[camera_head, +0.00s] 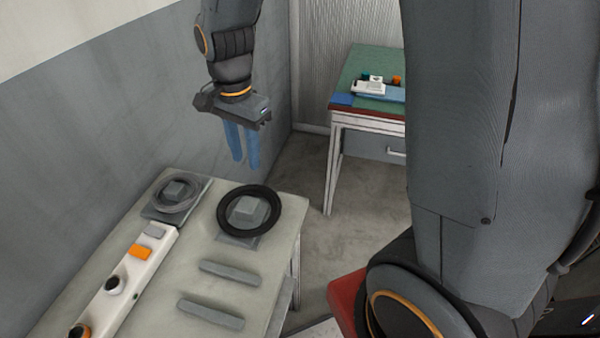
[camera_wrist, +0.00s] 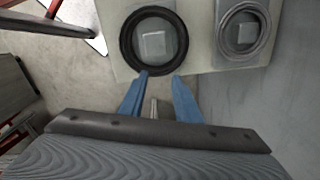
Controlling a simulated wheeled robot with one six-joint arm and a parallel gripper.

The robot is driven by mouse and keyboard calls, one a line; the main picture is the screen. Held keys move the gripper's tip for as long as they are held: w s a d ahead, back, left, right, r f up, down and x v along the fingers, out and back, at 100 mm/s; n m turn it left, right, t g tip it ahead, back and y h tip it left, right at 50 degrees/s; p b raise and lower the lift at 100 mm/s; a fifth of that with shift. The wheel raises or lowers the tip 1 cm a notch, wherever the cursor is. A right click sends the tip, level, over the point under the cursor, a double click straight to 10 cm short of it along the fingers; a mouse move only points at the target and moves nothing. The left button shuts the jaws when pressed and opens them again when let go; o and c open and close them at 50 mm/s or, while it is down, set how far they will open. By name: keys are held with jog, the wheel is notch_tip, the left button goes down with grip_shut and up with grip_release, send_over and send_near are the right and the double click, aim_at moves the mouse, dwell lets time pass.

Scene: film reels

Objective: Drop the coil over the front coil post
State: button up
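A black ring-shaped coil (camera_head: 222,213) surrounds a grey square post (camera_head: 247,208) on the near table; it also shows in the wrist view (camera_wrist: 125,42), with the post (camera_wrist: 153,43) inside it. A thinner grey coil (camera_head: 157,201) surrounds a second post (camera_head: 175,189) to its left; this coil is at the upper right in the wrist view (camera_wrist: 220,36). My gripper (camera_head: 246,163) points down beyond the black coil. Its blue fingers are apart with nothing between them. In the wrist view the fingertips (camera_wrist: 158,77) are by the black coil's lower edge.
The near table (camera_head: 170,275) also holds a white panel (camera_head: 118,287) with knobs and an orange block, and two grey bars (camera_head: 228,272). A green-topped table (camera_head: 365,62) with small items stands at the back. A wall borders the left side. Floor (camera_head: 300,185) is clear between the tables.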

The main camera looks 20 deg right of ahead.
jog(key=s+d+n, duration=1)
jog(key=s, duration=0.1)
jog(key=shift+s+d+f+n, duration=0.15)
jog(key=shift+d+f+n, duration=0.05)
jog(key=shift+f+n, duration=0.25)
